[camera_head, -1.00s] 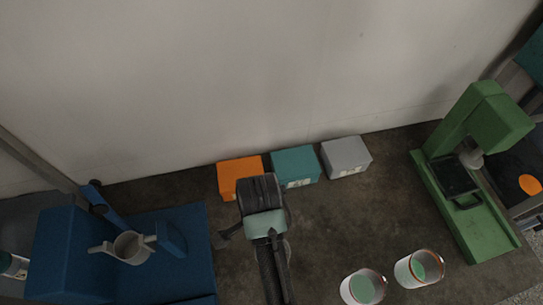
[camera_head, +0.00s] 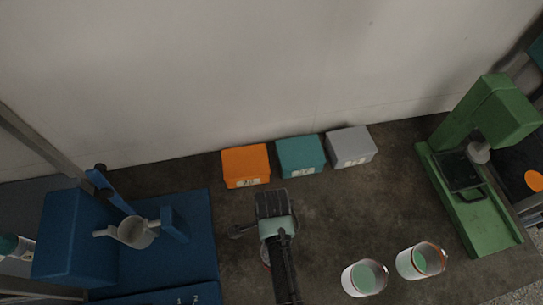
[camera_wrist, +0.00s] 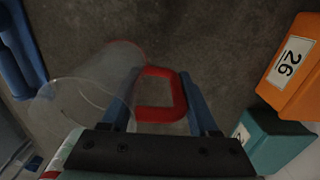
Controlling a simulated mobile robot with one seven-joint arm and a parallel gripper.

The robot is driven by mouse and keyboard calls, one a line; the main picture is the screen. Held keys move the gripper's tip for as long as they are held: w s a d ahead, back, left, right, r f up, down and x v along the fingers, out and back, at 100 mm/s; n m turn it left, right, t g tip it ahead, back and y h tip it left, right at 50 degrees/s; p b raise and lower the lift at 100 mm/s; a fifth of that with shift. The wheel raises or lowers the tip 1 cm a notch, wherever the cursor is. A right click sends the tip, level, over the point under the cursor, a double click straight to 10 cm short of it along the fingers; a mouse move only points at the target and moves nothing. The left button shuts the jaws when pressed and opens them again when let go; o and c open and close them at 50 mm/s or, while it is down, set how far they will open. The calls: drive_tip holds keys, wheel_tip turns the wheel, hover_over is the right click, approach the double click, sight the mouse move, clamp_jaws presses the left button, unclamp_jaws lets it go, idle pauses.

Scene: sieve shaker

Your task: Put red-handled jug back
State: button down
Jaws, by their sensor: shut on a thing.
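The red-handled jug is a clear, see-through vessel (camera_wrist: 92,85) with a red loop handle (camera_wrist: 178,92) in the wrist view. My gripper (camera_wrist: 158,85) has its blue fingers on either side of the handle and is shut on it. The jug body is to the left of the fingers and looks tilted in this view. In the head view my gripper (camera_head: 274,204) is over the dark table, in front of the orange box, and the jug is mostly hidden under my arm.
Orange (camera_head: 246,166), teal (camera_head: 300,156) and grey (camera_head: 350,147) boxes line the wall. A blue machine (camera_head: 80,240) with a grey cup (camera_head: 136,232) stands left, a green machine (camera_head: 470,190) right.

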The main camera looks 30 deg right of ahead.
drive_tip(key=shift+f, duration=0.2)
drive_tip(key=shift+f, duration=0.1)
drive_tip(key=shift+c, duration=0.7)
unclamp_jaws()
